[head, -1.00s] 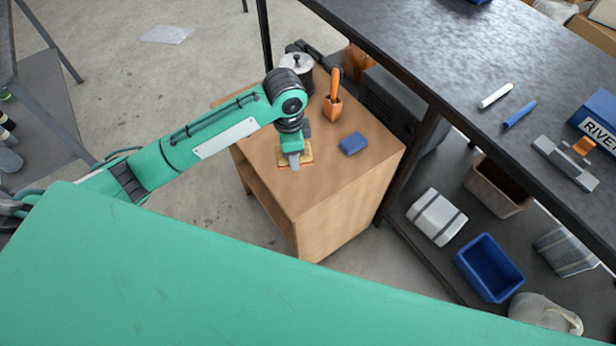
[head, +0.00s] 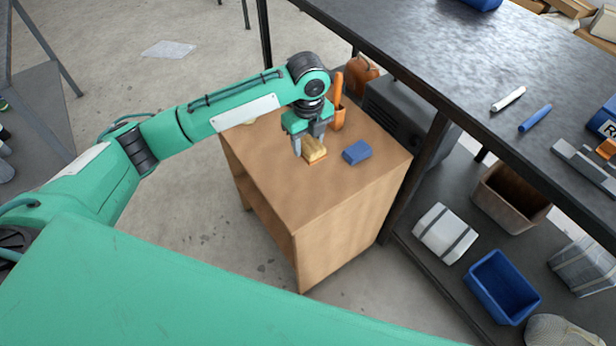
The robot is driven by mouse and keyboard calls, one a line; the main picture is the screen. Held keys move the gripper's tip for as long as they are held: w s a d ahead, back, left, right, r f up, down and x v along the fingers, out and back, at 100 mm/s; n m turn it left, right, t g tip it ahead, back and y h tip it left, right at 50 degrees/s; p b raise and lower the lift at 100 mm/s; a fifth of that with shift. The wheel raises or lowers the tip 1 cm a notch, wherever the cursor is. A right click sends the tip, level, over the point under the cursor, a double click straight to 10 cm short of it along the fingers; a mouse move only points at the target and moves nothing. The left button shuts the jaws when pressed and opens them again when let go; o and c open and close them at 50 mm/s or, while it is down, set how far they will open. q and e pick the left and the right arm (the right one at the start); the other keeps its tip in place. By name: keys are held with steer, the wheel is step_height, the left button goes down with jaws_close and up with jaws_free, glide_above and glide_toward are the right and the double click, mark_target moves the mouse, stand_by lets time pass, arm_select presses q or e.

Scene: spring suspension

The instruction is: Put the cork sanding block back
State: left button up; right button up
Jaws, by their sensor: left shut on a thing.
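The cork sanding block (head: 313,150) is a small tan block at the top of the wooden cabinet (head: 320,200). My left gripper (head: 310,146) points down and is shut on the block, with a grey finger showing at its left side. The block looks tilted; I cannot tell whether it touches the cabinet top. My right gripper is out of view.
A blue block (head: 357,152) lies just right of the held block. An orange holder (head: 338,118) with an orange-handled tool stands behind. The dark workbench (head: 430,60) rises along the right. The cabinet top's front part is clear.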

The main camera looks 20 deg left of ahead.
mark_target(308, 183)
arm_select(q)
step_height(308, 183, down, 14)
steer(key=shift+f+p, duration=0.1)
steer(key=shift+p, duration=0.25)
steer(key=shift+f, duration=0.2)
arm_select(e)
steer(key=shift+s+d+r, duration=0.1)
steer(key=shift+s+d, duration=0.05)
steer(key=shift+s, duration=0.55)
arm_select(q)
steer(key=o, duration=1)
steer(key=shift+f, duration=0.15)
steer(key=shift+o, duration=0.2)
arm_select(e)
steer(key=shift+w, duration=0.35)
